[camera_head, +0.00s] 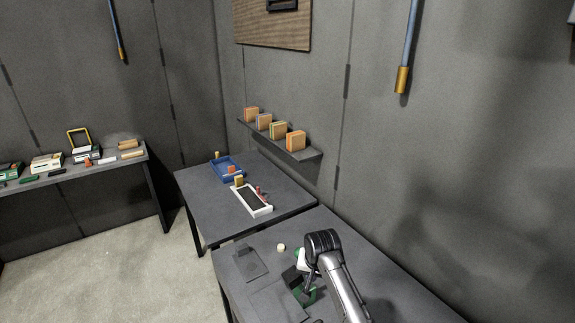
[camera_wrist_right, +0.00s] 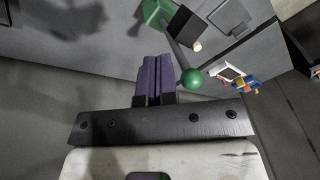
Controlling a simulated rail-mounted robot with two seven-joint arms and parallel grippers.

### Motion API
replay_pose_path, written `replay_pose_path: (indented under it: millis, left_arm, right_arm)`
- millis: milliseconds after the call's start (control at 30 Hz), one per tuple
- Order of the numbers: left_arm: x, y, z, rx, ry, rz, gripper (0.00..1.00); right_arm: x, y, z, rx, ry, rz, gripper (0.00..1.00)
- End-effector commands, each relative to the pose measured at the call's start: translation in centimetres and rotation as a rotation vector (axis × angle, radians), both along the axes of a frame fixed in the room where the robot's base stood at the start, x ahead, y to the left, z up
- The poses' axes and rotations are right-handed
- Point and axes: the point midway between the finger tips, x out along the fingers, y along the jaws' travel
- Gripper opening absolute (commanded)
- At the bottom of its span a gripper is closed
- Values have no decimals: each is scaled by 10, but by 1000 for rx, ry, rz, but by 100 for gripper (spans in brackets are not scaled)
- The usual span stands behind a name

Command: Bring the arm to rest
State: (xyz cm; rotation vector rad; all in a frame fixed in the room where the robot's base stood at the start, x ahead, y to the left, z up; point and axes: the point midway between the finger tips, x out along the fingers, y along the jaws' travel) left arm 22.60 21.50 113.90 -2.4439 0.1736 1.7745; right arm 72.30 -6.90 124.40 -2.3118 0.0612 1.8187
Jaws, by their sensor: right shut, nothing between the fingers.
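My right arm (camera_head: 340,285) reaches over the near table in the head view, bent at a black joint. In the right wrist view my right gripper (camera_wrist_right: 155,60) shows its purple fingers closed together with nothing between them. The fingers point toward the table. A green ball (camera_wrist_right: 191,78) shows just right of the fingers; I cannot tell how far behind them it is. The fingertips are not clear in the head view. My left gripper is not in view.
The near table bears a green block (camera_head: 306,296), a small cream cylinder (camera_head: 281,247) and a grey plate (camera_head: 250,264). Beyond are a white-rimmed tray (camera_head: 262,212) and a blue bin (camera_head: 219,163). A wall shelf (camera_head: 300,154) holds several blocks. A side table (camera_head: 100,165) stands left.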

Motion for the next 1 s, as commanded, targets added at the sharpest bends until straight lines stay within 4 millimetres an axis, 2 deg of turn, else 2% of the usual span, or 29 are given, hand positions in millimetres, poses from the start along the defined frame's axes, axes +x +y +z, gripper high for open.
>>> replay_pose_path:
  millis: [33,100,233,300,433,533,667,867,1000]
  left_arm:
    - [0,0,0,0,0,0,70]
    - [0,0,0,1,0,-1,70]
    - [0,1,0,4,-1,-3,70]
    - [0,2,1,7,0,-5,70]
    - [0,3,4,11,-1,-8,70]
    - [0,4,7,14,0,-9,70]
    - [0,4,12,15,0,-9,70]
    - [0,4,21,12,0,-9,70]
    - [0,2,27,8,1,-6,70]
  right_arm:
    - [6,3,25,-3,-63,48,0]
    - [13,5,61,-14,-156,117,0]
    - [17,1,141,-51,-364,231,0]
    - [10,-5,172,-74,-462,275,0]
    - [-17,-22,208,-117,-609,325,0]
    - [-46,-38,217,-145,-694,335,0]
    - [-94,-64,209,-168,-768,318,0]
    - [-185,-101,170,-185,-796,265,0]
    - [-246,-119,134,-195,-749,253,0]
